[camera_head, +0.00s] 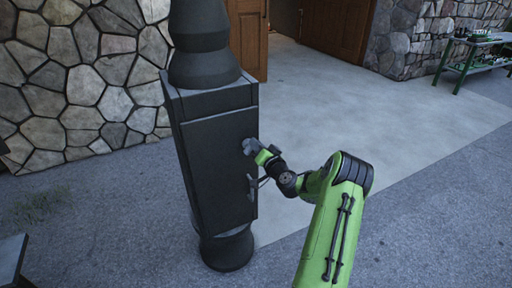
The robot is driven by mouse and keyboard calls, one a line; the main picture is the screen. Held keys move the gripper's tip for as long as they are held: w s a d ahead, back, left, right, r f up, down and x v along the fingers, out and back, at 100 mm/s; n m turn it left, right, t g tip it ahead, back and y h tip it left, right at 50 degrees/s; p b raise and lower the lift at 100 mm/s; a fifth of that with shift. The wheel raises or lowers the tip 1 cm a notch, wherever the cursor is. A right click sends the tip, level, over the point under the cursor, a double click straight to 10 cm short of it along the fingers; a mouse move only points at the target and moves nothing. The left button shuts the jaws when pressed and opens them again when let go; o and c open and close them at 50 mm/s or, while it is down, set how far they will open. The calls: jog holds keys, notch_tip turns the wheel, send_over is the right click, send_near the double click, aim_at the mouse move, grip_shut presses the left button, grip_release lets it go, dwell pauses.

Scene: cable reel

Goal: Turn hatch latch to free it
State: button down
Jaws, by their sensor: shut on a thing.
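A dark grey cabinet-like post (190,130) stands left of centre, with a closed hatch door (220,165) on its front. My gripper (250,146) is at the upper right edge of this door, at about the height of a small grey latch. The gripper is shut on the latch, which is mostly hidden by the fingers, so its angle cannot be told. A grey bar handle (252,187) sits lower on the door's right side, below my gripper and apart from it. My green arm comes in from the lower right.
A stone wall (90,75) stands behind on the left. Wooden doors (335,30) stand open at the back. A green-framed table (470,60) is at the far right. A dark object's edge (12,258) shows lower left. The paved floor (370,110) to the right is clear.

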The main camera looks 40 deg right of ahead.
jog(key=shift+s+d+f+m+p, duration=0.15)
jog(key=shift+f+m+p, duration=0.15)
jog(key=shift+m, duration=1.35)
jog(key=shift+w+d+f+m+p, duration=0.1)
jog(key=shift+d+f+m+p, duration=0.2)
jog(key=shift+m, duration=1.3)
jog(key=shift+s+f+m+p, duration=0.15)
jog(key=shift+f+m, duration=0.25)
jog(key=shift+m, duration=1.25)
jog(key=c, duration=1.1)
grip_release()
jog(key=v, duration=1.5)
jog(key=shift+s+a, duration=0.2)
jog(key=shift+s, duration=0.1)
